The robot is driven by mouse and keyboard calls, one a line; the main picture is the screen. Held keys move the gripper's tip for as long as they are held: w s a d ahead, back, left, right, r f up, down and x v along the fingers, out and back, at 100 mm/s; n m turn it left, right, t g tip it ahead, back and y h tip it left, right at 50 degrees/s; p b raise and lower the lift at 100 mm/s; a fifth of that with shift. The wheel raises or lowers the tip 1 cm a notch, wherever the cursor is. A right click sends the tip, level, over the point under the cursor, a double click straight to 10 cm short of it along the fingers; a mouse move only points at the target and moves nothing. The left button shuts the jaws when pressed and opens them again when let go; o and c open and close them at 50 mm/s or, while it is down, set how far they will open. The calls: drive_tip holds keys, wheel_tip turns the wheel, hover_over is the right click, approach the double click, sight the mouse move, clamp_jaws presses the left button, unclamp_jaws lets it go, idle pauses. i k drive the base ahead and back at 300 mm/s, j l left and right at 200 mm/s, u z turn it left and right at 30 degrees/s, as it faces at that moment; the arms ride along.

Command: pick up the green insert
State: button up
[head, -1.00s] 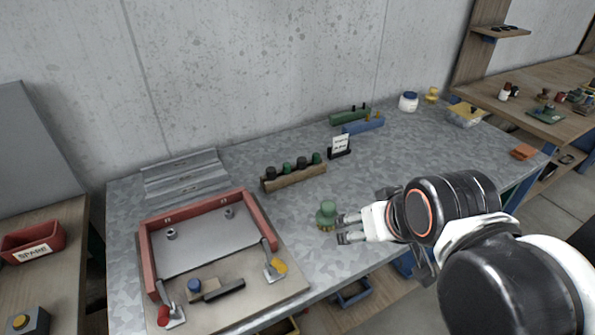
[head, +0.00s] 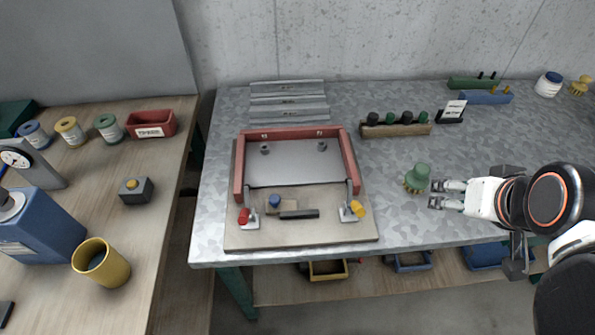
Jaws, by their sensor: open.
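A green round-topped piece (head: 417,175) with a yellowish, bristle-like lower edge stands on the grey metal bench top, right of the red-framed fixture. My gripper (head: 435,194) is open and empty just to its right, low over the bench, with its fingers pointing left towards it. A small gap seems to lie between them. A wooden rack (head: 396,130) behind holds a row of small black and green pieces, among them a green one (head: 422,117) at its right end. I cannot tell which green piece is the insert.
The fixture (head: 240,170) with red rails and two toggle clamps covers the bench's left part. A card stand (head: 452,110) and green and blue holders stand behind. A side table (head: 160,220) at left carries spools, a red bin and a yellow cup. Bare bench lies around the green piece.

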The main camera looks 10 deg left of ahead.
sight(423, 115)
drive_tip(key=i+u, duration=0.15)
drive_tip(key=u, duration=0.2)
drive_tip(key=i+l+u, duration=0.1)
drive_tip(key=u, duration=0.25)
drive_tip(key=i+l+u, duration=0.15)
drive_tip(key=u, duration=0.2)
